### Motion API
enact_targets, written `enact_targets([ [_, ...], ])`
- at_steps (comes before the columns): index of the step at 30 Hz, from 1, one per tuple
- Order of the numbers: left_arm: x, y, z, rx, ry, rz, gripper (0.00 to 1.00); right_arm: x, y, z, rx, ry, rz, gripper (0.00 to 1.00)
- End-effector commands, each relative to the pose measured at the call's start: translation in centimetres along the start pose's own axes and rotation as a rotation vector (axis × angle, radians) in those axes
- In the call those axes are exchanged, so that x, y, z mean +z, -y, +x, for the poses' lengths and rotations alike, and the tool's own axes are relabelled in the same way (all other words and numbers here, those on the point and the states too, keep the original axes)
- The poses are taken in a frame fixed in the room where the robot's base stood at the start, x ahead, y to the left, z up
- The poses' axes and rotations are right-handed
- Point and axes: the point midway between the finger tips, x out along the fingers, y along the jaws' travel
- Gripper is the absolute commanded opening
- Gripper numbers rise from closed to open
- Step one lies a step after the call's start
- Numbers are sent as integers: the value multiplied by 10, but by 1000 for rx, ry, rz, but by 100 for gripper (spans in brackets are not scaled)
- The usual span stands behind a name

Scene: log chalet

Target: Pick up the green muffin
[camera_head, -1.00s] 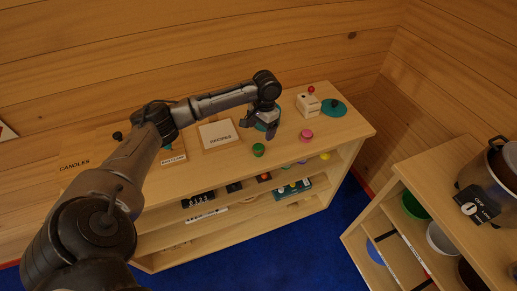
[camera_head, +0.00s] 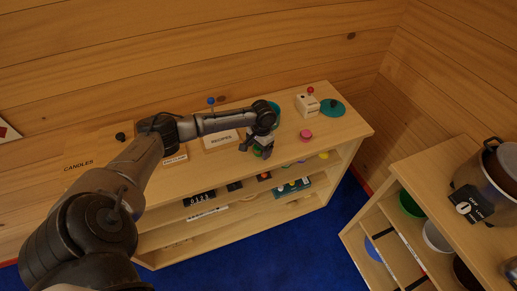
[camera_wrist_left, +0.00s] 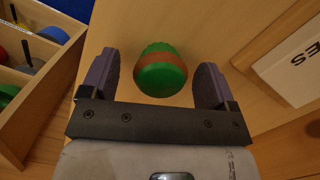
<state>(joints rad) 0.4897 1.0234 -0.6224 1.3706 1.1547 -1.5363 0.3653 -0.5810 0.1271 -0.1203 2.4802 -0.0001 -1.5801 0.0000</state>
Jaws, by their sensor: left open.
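The green muffin (camera_wrist_left: 160,74), with a brown band around it, stands on the wooden shelf top. In the left wrist view it lies between the two fingers of my left gripper (camera_wrist_left: 157,72), with a gap on each side. The gripper is open and empty. In the head view my left gripper (camera_head: 256,150) is over the muffin's spot and covers most of it. My right gripper is in neither view.
A pink round item (camera_head: 305,135) stands right of the gripper, and a white box with a red knob (camera_head: 307,104) is behind it. The RECIPES box (camera_head: 219,138) is to the left. A teal lid (camera_head: 332,107) lies at the right end.

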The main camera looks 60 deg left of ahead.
Motion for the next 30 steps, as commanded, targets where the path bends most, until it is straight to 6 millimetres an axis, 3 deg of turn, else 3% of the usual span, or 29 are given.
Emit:
enact_targets([
  [7, 0, 0, 1, 0, -1, 0, 81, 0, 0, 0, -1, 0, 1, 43],
  [24, 0, 0, 0, -1, -1, 0, 28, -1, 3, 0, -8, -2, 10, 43],
  [30, 0, 0, 0, -1, -1, 0, 27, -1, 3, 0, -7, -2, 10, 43],
])
